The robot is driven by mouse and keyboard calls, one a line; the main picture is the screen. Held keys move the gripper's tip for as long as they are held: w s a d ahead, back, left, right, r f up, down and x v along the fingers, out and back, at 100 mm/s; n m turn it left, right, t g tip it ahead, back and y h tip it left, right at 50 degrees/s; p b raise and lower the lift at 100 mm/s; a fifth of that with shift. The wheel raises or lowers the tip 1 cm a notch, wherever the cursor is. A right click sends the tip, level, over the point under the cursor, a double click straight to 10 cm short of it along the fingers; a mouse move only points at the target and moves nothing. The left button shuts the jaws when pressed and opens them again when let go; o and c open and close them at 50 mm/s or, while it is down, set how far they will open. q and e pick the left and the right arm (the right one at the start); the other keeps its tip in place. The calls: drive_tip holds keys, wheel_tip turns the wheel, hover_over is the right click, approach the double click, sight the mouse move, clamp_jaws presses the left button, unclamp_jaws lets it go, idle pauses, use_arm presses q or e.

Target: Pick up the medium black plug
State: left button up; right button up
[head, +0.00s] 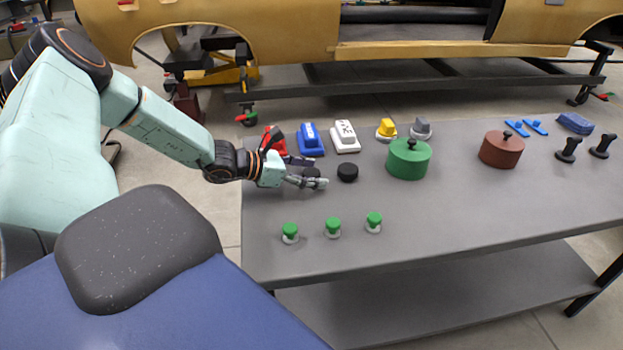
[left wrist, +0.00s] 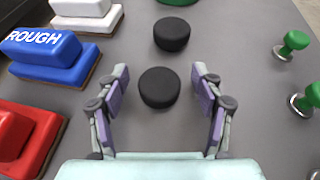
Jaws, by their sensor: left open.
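Two round black plugs stand on the grey table. One black plug (head: 311,171) is at my left gripper (head: 316,182), partly covered by its fingers in the head view. The other black plug (head: 347,172) stands just to its right, in the open. In the left wrist view the nearer black plug (left wrist: 160,88) appears between the open, purple-padded fingers of my left gripper (left wrist: 160,75), with gaps on both sides. The farther black plug (left wrist: 172,33) is beyond the fingertips. I cannot tell for sure which is medium. My right gripper is not in view.
Red (head: 274,141), blue (head: 310,139) and white (head: 345,137) blocks stand behind the plugs. A green lidded pot (head: 409,160) is to the right, with a brown one (head: 502,149) farther on. Several green knobs (head: 332,228) line the front. The table between is clear.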

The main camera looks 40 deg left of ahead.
use_arm(q)
drive_tip(key=shift+c, duration=0.4)
drive_tip(key=c, duration=1.1)
